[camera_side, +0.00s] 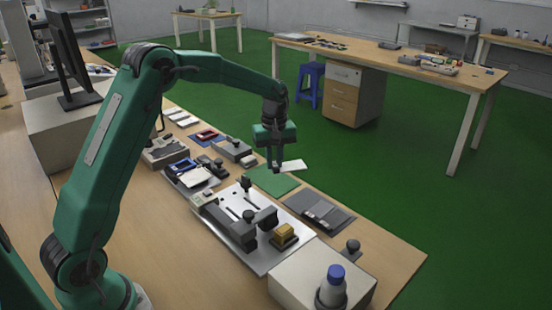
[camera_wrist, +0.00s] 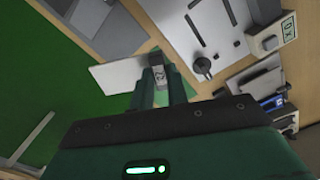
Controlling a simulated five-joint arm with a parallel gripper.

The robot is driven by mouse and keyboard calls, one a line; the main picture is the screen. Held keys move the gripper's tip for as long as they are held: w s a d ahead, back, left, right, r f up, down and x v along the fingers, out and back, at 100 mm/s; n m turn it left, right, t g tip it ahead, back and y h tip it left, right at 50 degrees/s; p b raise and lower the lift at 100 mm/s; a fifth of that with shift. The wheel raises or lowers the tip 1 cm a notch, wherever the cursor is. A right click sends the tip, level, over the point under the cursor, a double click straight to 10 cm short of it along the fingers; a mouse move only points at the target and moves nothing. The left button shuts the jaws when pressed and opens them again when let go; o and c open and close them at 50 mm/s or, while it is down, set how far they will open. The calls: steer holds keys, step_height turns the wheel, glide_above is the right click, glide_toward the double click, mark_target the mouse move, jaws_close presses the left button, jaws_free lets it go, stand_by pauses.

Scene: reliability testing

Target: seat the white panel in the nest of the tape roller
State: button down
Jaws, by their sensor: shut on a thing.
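My gripper (camera_side: 277,167) is shut on the white panel (camera_side: 293,165), holding it by one end above the green mat (camera_side: 268,182). In the wrist view the white panel (camera_wrist: 116,75) sticks out to the left of my fingertips (camera_wrist: 160,76). The tape roller (camera_side: 222,205) is a pale metal plate with slots, dark blocks and knobs, and a yellow block at its near end. It lies nearer the side camera than my gripper, and the panel is clear of it. In the wrist view its plate (camera_wrist: 194,22) is at the upper right. I cannot make out the nest clearly.
A grey tray (camera_side: 330,221) lies right of the roller. A white box (camera_side: 292,280) carries a blue-capped bottle (camera_side: 333,285) in front. Left of the roller are a blue-edged tray (camera_side: 182,165), a red-framed part (camera_side: 207,135) and a grey device (camera_side: 232,149).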

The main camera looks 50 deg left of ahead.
steer(key=s+a+m, duration=0.7)
steer(key=s+m, duration=0.2)
steer(key=m, duration=0.4)
glide_above(232, 200)
steer(key=shift+f, duration=2.6)
steer(key=shift+f, duration=0.2)
steer(key=shift+f, duration=2)
steer(key=shift+f, duration=0.45)
steer(key=c, duration=1.3)
jaws_free()
